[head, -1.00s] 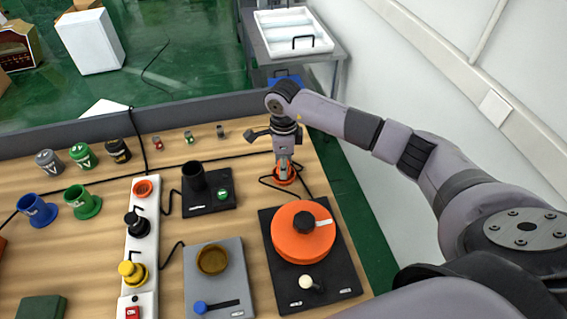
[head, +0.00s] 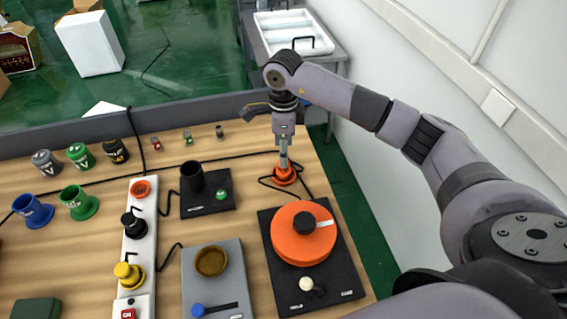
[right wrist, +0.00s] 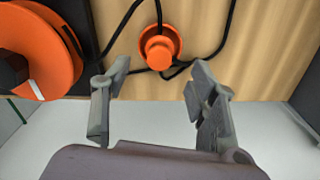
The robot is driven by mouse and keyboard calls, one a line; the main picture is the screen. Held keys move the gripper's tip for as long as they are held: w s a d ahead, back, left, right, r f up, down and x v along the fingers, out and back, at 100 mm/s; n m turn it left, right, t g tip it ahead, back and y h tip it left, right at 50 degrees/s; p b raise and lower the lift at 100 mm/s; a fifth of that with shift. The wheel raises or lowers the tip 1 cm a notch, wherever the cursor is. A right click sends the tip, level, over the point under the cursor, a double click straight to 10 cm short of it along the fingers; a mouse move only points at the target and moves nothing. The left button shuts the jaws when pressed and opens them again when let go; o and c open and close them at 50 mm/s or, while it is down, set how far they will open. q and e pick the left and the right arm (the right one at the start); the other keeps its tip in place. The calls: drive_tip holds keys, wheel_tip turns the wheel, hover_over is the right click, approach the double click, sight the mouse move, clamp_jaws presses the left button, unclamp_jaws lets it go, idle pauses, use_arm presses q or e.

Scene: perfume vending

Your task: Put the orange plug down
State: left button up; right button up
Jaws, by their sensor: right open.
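The orange plug (head: 285,177) stands on the wooden table near its right edge, with its black cable looped around it. It also shows in the right wrist view (right wrist: 160,47), at the top centre, flange and round knob visible. My right gripper (head: 284,153) is above the plug in the head view. In the right wrist view its two fingers (right wrist: 156,82) are spread apart with nothing between them, and the plug lies beyond the fingertips. My left gripper is not in view.
An orange reel (head: 290,248) on a black base stands in front of the plug. A white power strip (head: 138,225) holds black and yellow plugs. A black cup device (head: 193,180) is left of my gripper. A grey partition (head: 190,108) runs along the back.

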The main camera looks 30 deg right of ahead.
wheel_tip(320, 180, up, 6)
drive_tip(key=b, duration=0.1)
idle(0.7)
